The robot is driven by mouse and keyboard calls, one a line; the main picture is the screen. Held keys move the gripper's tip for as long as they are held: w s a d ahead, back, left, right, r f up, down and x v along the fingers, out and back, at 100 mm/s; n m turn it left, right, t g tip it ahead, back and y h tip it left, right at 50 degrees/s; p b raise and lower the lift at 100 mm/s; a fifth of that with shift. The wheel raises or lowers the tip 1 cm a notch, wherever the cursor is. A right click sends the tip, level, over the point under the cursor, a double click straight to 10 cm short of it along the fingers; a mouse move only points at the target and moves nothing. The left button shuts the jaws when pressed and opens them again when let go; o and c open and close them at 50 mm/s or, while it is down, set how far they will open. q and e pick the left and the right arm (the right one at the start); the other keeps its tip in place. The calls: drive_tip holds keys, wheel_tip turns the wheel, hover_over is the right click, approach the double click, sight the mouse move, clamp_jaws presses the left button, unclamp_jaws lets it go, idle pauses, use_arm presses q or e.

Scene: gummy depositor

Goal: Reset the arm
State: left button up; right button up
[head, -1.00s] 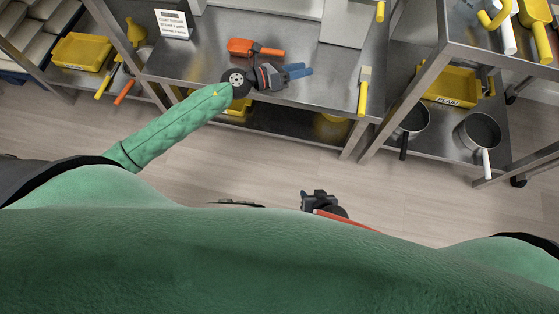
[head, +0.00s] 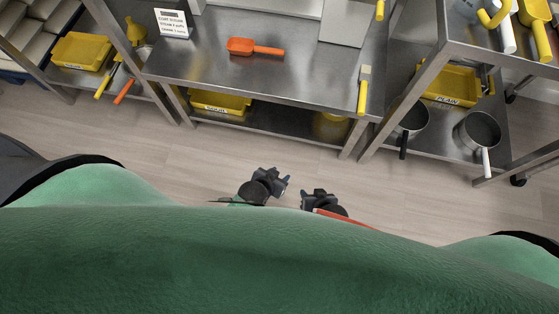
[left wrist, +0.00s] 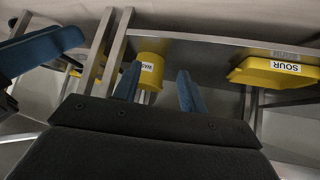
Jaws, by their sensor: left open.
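In the head view my left gripper (head: 277,180) is drawn back close to my body, over the floor in front of the bench. In the left wrist view its two blue fingers (left wrist: 160,88) stand apart with nothing between them, so it is open. My right gripper (head: 318,196) is just right of it and slightly lower in the head view. Its fingers are too small and dark to read. A blue finger-like part (left wrist: 45,50) shows at the left of the left wrist view. A thin red-orange strip (head: 345,218) lies by the right gripper; whether it is held is unclear.
A steel bench (head: 300,78) carries an orange scoop (head: 253,47), a sign card (head: 172,23) and a yellow-handled brush (head: 363,90). Pots (head: 478,132) stand at right. Floor between bench and body is clear.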

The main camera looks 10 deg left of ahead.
use_arm(q)
drive_tip(key=shift+n+g+h, duration=0.3)
drive_tip(key=shift+n+g, duration=0.4)
drive_tip(key=shift+n, duration=0.2)
drive_tip(key=s, duration=0.1)
drive_tip(key=s+f, duration=0.1)
drive_tip(key=s, duration=0.1)
drive_tip(key=s+d, duration=0.1)
drive_tip(key=shift+s+f, duration=0.15)
drive_tip(key=shift+f, duration=0.2)
